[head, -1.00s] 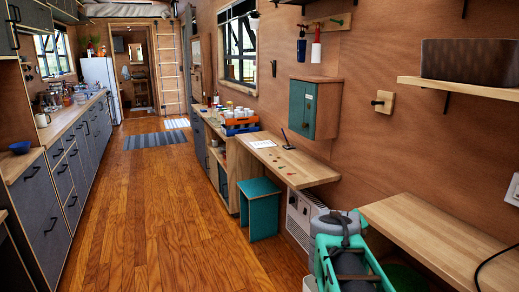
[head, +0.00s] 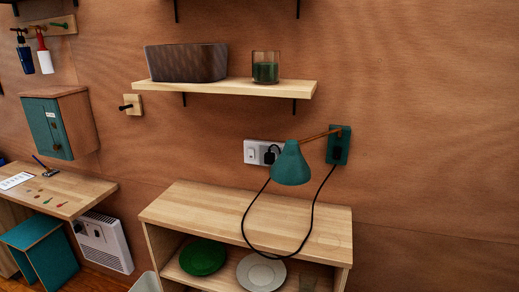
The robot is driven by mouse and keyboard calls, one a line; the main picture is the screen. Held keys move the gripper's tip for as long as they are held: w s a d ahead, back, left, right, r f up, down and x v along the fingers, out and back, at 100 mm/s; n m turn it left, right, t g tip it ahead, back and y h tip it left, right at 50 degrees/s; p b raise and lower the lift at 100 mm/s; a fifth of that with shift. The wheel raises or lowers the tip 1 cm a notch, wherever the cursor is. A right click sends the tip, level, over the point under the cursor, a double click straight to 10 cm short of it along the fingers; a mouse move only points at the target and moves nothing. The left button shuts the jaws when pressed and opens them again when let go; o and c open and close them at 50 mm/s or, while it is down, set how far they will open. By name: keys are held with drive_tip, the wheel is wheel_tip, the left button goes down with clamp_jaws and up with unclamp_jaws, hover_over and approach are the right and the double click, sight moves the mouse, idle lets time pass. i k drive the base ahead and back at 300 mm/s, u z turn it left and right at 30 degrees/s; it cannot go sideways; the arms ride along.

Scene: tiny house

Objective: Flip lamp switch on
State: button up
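A teal wall lamp (head: 291,165) hangs from a wooden arm on a teal wall mount (head: 339,145) at the right of the head view. A small dark detail shows on the mount, too small to tell whether it is the switch. A black cord (head: 250,211) loops down from the mount and up to a white outlet plate (head: 250,152) with a plug in it. The plate also has what looks like a rocker switch. No glow shows at the lamp. My gripper is not in view.
A wooden shelf unit (head: 175,212) stands below the lamp with a bare top. A wall shelf (head: 225,87) holds a dark basket (head: 187,62) and a green candle glass (head: 265,67). A teal cabinet (head: 48,127), desk (head: 85,190) and heater (head: 104,243) are left.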

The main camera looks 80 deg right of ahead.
sight(336, 154)
drive_tip(key=i, duration=1.1)
drive_tip(key=z, duration=3.25)
